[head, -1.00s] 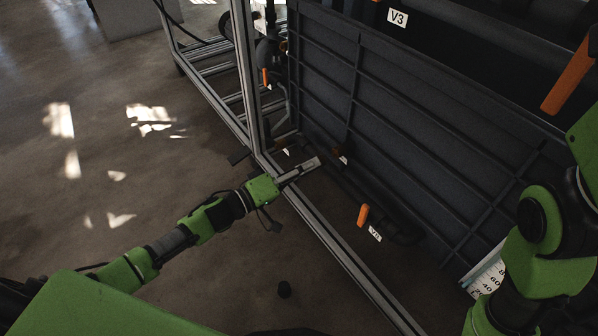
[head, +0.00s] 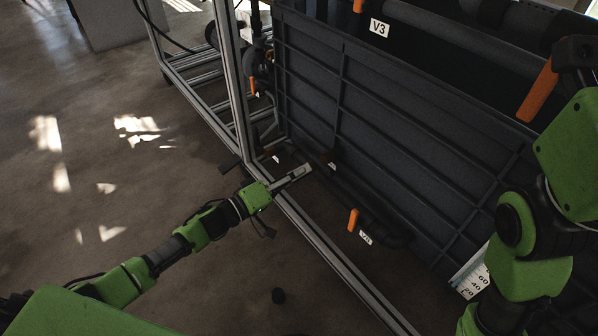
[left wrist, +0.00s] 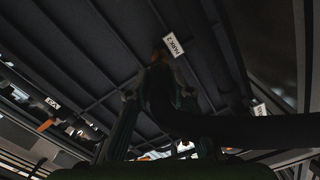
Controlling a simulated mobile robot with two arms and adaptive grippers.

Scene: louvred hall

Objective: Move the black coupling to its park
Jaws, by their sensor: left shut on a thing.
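My left gripper (head: 305,170) is low beside the dark ribbed tank wall, just past the metal frame rail. In the left wrist view its fingers (left wrist: 160,100) are shut around the black coupling (left wrist: 158,84), and a thick black hose (left wrist: 240,130) runs from there to the right. A brass-coloured stub (left wrist: 157,57) shows just beyond the coupling, beside a white PARK 2 label (left wrist: 173,44). I cannot tell whether coupling and stub touch. In the head view the coupling is too dark to make out. My right arm shows at the right; its gripper is not visible.
The frame rail (head: 330,248) runs below.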

